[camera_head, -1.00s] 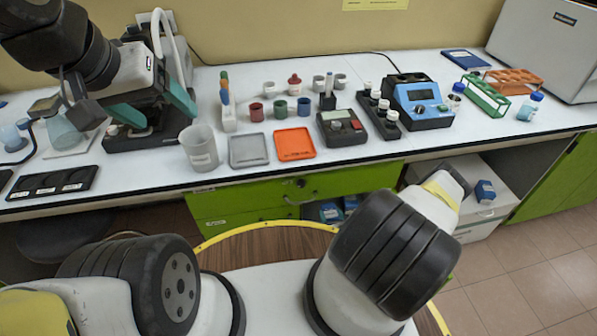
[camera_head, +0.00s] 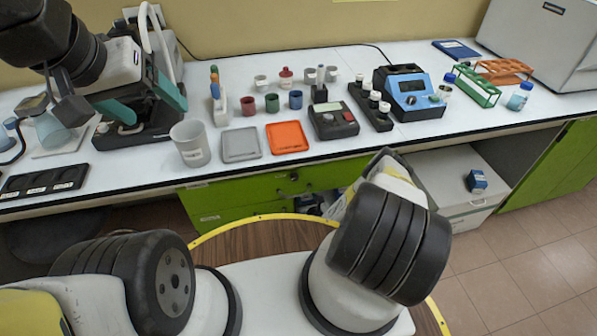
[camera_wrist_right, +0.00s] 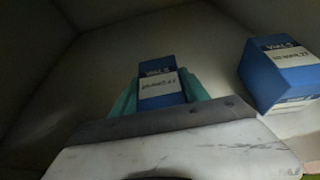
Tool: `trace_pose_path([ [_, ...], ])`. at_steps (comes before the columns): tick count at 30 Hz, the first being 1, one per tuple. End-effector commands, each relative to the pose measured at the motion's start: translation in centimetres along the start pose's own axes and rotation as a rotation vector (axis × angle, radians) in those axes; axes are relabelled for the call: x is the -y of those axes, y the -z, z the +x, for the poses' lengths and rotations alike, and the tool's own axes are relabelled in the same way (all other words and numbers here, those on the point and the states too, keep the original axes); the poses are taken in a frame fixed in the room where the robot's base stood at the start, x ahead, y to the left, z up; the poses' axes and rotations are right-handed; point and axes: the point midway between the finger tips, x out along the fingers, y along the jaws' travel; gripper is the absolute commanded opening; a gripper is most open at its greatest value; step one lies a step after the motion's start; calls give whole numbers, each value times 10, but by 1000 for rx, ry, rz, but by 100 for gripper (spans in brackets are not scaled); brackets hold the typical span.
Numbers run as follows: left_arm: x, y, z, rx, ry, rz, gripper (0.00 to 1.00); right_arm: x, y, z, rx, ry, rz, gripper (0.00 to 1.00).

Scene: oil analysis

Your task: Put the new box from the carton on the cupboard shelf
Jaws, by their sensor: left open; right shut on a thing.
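In the right wrist view, my right gripper (camera_wrist_right: 160,93) is shut on a blue box (camera_wrist_right: 162,85) with a white label reading VIALS. The box is upright between the teal fingers. A second blue VIALS box (camera_wrist_right: 280,70) stands to its right, apart from it. Both are inside a dim, pale-walled compartment (camera_wrist_right: 105,65). In the head view my right gripper and its box are hidden behind my right arm, which reaches below the bench edge. My left gripper (camera_head: 143,101) is open and empty above the bench at the upper left.
Another blue box (camera_head: 477,181) sits on a white unit (camera_head: 435,172) under the bench. The bench (camera_head: 330,150) carries a beaker (camera_head: 190,144), grey and orange trays, cups, instruments and tube racks. Green fronts (camera_head: 235,203) are below it. Floor at right is clear.

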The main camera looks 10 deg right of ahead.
Motion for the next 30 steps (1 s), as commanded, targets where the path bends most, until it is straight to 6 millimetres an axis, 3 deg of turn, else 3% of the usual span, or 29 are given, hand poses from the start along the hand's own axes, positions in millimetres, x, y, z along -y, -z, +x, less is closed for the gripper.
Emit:
trace_pose_path([
  [7, 0, 0, 0, 0, 0, 0, 74, 0, 3, 1, 1, 0, 0, 0],
  [8, 0, 0, 0, 0, 0, 0, 74, 0, 2, 1, 0, -1, 0, 58],
  [10, 0, 0, 0, 0, 0, 0, 74, 0, 2, 1, 0, -1, 0, 72],
  [22, 0, 0, 0, 0, 0, 0, 74, 0, -2, 0, 1, 0, -1, 74],
  [26, 0, 0, 0, 0, 0, 0, 74, 1, 0, -18, -2, 0, 3, 74],
  [30, 0, 0, 0, 0, 0, 0, 74, 1, 0, -48, -4, 1, 4, 74],
])
